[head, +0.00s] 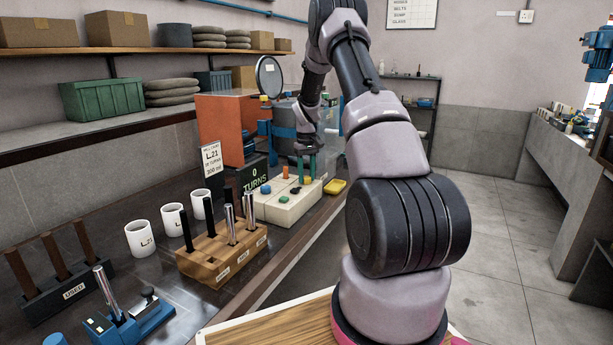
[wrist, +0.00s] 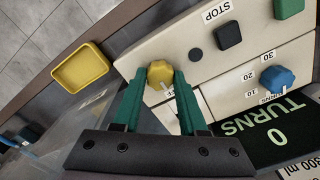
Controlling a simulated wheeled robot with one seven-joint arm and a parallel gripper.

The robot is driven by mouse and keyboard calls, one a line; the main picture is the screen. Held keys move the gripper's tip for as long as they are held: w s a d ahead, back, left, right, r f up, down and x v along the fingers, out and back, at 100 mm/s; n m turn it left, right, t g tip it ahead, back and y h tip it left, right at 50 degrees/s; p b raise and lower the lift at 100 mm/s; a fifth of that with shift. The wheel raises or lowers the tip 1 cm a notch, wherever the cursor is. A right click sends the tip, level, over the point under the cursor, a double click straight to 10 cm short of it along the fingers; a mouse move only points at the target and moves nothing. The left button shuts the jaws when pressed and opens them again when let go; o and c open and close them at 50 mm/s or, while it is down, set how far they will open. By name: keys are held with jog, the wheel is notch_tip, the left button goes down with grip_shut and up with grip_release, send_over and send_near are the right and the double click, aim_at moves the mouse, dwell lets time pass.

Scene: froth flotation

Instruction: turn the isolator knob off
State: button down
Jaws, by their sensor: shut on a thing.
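The isolator knob (wrist: 160,73) is a yellow lobed knob on the cream control box (wrist: 225,95). In the wrist view my gripper (wrist: 160,80) has its two green fingers on either side of the knob and is shut on it. A white pointer mark shows at the knob's lower edge. In the head view my gripper (head: 307,168) reaches down onto the far right end of the control box (head: 283,210).
A blue knob (wrist: 277,79) with a number scale, a black STOP button (wrist: 228,35) and a green button (wrist: 288,7) share the box. A TURNS display reads 0. A yellow tray (head: 335,187) lies beside it. A wooden rack (head: 220,262) and white cups stand nearer.

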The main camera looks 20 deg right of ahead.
aim_at(306, 177)
jog(key=shift+c, duration=2.2)
grip_release()
notch_tip(306, 177, up, 11)
